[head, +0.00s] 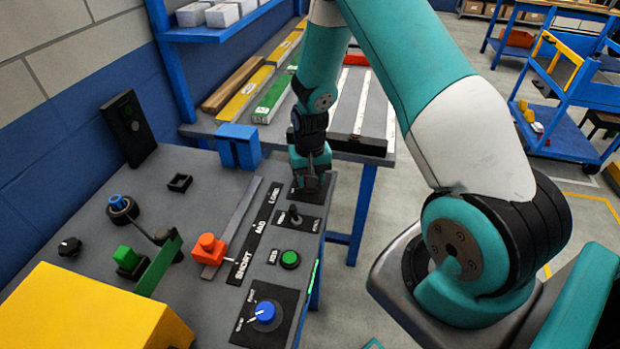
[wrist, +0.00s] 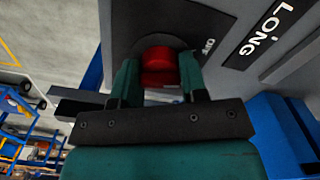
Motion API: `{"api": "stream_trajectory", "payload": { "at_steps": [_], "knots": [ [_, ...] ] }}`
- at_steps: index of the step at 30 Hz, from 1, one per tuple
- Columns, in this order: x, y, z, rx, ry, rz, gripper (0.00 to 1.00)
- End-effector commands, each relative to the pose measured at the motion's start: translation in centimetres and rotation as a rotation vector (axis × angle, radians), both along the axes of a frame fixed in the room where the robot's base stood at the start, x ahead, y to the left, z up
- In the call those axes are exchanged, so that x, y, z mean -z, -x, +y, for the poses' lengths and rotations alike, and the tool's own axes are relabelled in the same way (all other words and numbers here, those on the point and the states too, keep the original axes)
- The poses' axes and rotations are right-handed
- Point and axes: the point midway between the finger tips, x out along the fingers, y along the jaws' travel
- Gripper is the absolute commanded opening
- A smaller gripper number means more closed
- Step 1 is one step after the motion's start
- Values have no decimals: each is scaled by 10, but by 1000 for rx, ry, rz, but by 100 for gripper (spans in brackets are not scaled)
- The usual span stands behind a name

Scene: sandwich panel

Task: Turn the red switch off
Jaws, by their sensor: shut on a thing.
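The red switch (wrist: 158,66) shows in the wrist view as a round red knob on a dark plate. My gripper (wrist: 160,78) has one finger on each side of it and is shut on it. In the head view my gripper (head: 308,182) points down at the far right part of the panel (head: 225,185), by the LONG label. It hides the red switch there. The switch's position mark is hidden between the fingers.
A black toggle lever (head: 294,214), a green button (head: 290,259) and a blue knob (head: 265,312) lie nearer along the panel's right side. An orange-red block (head: 208,248) and a blue block (head: 239,146) stand left of my gripper.

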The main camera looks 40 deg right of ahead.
Motion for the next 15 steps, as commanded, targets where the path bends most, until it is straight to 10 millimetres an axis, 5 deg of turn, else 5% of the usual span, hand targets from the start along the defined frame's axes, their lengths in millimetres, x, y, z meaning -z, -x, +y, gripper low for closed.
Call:
{"api": "stream_trajectory", "payload": {
  "at_steps": [15],
  "knots": [
    [-1,-1,0,-304,0,-3,16]
  ]
}}
